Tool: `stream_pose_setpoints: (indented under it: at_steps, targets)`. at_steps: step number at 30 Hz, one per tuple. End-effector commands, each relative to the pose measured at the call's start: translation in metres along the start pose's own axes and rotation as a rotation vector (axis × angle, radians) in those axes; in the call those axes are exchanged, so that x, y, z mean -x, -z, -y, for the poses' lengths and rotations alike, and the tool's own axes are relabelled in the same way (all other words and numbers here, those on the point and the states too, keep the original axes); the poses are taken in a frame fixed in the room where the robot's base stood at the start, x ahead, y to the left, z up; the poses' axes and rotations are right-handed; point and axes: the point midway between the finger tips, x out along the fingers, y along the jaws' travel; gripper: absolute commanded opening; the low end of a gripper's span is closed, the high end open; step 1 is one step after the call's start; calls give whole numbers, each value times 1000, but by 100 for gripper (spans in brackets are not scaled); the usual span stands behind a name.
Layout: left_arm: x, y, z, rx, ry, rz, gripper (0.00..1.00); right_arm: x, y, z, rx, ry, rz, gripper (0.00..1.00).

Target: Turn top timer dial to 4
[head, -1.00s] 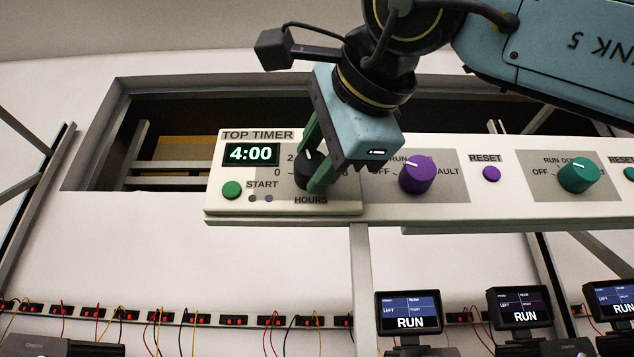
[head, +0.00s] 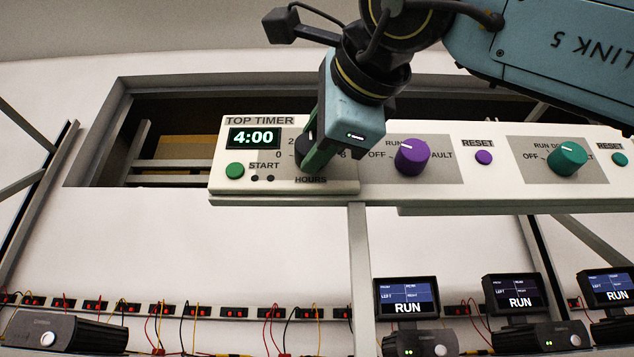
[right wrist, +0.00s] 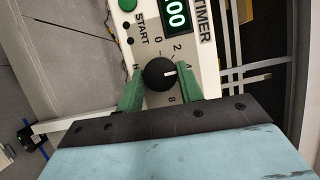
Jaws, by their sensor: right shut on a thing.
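The top timer (head: 216,185) is a white panel at the left end of the rack's control bar. Its green display (head: 254,138) reads 4:00. The black dial (head: 300,148) is mostly hidden in the head view behind my right gripper (head: 318,150). My left gripper is not in view.
A green START button (head: 235,170) is left of the dial. A purple knob (head: 412,157), a purple RESET button (head: 484,158) and a teal knob (head: 567,160) are to the right. Screens reading RUN (head: 407,297) stand below.

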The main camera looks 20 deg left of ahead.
Motion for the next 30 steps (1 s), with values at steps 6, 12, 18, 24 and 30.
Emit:
stream_pose_setpoints:
  at_steps: [6, 12, 18, 24, 30]
  targets:
    - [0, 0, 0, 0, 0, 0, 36, 0, 0, 0, 1, -1, 0, 56]
    - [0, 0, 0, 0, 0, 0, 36, 0, 0, 0, 1, 0, 0, 58]
    - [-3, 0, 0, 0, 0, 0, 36, 7, 0, 0, 1, 2, 0, 58]
    - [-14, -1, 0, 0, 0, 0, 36, 43, 1, -1, 1, 4, -1, 58]
    - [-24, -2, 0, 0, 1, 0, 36, 89, 0, -1, 2, 4, 0, 58]
